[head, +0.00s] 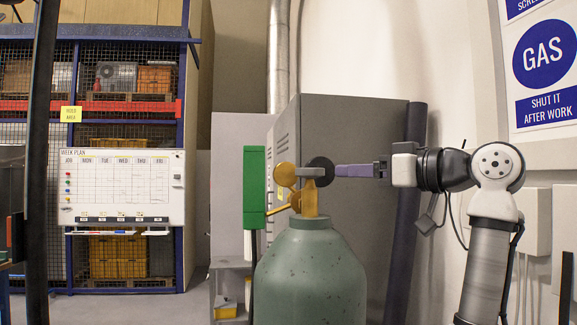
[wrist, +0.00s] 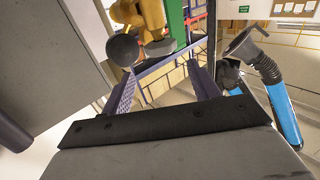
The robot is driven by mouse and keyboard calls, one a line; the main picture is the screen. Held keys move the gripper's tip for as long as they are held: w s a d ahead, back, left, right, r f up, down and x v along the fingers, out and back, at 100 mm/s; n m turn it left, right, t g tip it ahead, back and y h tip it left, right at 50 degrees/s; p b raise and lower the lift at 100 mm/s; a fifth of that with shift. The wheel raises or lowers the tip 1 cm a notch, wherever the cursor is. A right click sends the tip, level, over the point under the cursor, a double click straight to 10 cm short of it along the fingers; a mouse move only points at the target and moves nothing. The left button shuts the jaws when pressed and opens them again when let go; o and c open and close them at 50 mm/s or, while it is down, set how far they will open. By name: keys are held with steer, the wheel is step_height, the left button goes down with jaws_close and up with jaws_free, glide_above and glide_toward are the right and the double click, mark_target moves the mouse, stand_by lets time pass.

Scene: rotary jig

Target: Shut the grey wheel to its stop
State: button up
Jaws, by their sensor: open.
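A dark grey round wheel (head: 320,168) sits at the right of the brass valve (head: 310,201) on top of a green gas cylinder (head: 311,270). My gripper (head: 338,171) reaches in from the right, its purple fingers level with the wheel and their tips close to it. In the wrist view my gripper (wrist: 162,69) is open with nothing between its fingers. A dark round part (wrist: 122,50), seemingly the wheel, shows just beyond the left fingertip. I cannot tell whether they touch. Yellow valve parts (wrist: 153,14) and a flat grey piece (wrist: 160,47) show farther ahead.
A green upright block (head: 254,187) stands left of the valve. A yellow disc (head: 286,174) is on the valve's left side. A grey cabinet (head: 350,130) is behind the cylinder. In the wrist view a blue tube with a black end (wrist: 284,112) lies at right.

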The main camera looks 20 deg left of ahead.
mark_target(303, 170)
steer(key=p+x, duration=0.5)
steer(key=x, duration=0.8)
steer(key=shift+a, duration=0.2)
steer(key=c, duration=0.7)
